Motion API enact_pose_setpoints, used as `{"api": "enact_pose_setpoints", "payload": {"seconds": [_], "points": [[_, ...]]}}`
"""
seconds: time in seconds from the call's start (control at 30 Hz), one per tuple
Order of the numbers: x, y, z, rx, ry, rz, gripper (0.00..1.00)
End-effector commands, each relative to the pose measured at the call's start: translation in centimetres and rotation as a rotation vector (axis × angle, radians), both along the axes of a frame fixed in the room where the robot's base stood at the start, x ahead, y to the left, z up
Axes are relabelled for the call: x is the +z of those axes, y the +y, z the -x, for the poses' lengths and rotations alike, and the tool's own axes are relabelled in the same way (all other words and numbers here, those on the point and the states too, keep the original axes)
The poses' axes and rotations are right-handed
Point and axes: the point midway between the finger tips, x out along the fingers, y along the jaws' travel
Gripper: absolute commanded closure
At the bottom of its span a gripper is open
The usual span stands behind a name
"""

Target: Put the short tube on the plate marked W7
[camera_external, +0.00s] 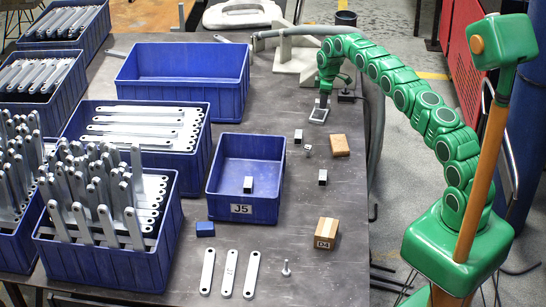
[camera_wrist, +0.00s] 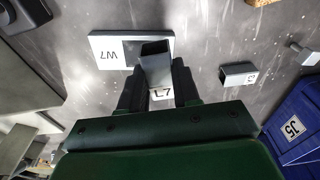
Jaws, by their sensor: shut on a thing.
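My gripper (camera_wrist: 157,84) is shut on a short grey square tube (camera_wrist: 157,64) marked L7, with its dark open end showing between the fingers. The pale plate marked W7 (camera_wrist: 105,50) lies on the table, and the held tube overlaps its right part in the wrist view. I cannot tell whether the tube touches the plate. In the external view my gripper (camera_external: 323,98) is at the far right of the table, over the plate (camera_external: 318,115). The held tube is small and hard to make out there.
More small tubes (camera_external: 298,136) (camera_external: 323,177) stand nearby, and one (camera_external: 248,184) is in the blue bin J5 (camera_external: 242,209). Wooden blocks (camera_external: 340,146) (camera_external: 325,233) lie to the right. Bracket-filled bins crowd the left. Flat brackets (camera_external: 229,272) and a bolt (camera_external: 286,268) lie in front.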

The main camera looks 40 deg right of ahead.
Motion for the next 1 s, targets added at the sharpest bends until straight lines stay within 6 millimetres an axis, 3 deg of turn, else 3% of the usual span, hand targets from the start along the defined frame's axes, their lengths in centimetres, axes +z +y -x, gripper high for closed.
{"api": "enact_pose_setpoints", "payload": {"seconds": [0.77,1.0], "points": [[-2.0,-0.3,-1.7,0.0,0.0,0.0,1.0],[-4.9,-0.4,-1.6,0.0,0.0,0.0,1.0]]}}
